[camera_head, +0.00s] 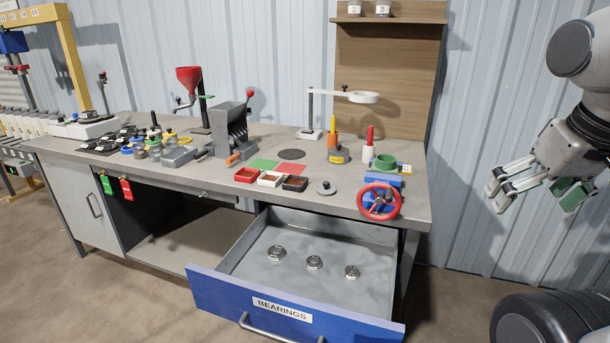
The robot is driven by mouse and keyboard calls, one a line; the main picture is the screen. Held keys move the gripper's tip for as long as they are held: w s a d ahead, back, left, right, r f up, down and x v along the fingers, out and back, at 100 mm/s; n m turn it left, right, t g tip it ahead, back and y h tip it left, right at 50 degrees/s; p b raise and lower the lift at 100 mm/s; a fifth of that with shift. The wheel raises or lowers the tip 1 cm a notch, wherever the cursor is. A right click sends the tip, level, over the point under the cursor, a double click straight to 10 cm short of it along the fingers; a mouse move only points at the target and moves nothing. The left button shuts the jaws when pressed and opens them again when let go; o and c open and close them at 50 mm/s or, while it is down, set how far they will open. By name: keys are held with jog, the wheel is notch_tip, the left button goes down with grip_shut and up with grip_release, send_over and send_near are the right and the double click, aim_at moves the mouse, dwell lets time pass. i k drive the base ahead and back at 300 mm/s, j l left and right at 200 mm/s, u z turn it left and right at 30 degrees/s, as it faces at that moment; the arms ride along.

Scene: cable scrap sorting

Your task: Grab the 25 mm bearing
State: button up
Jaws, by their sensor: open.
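An open drawer with a blue front (225,291) labelled BEARINGS is pulled out below the workbench. Three metal ring bearings lie apart on its grey floor: a left one (276,253), a middle one (314,262) and a right one (352,271). Each seems to carry a small pale label, too small to read, so I cannot tell which is the 25 mm one. The left one looks slightly larger. My gripper (528,204) is open and empty at the right, beyond the bench's right end, well apart from the drawer.
The workbench top (330,205) holds red, white and black trays, a red handwheel (379,201) at the right front corner, a hopper machine (229,131) and a lamp-like arm (350,96). Two jars stand on a shelf above.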

aim_at(314, 262)
jog(key=i+j+z, duration=0.15)
jog(key=j, duration=0.6)
jog(key=j+z, duration=0.15)
jog(key=j, duration=0.55)
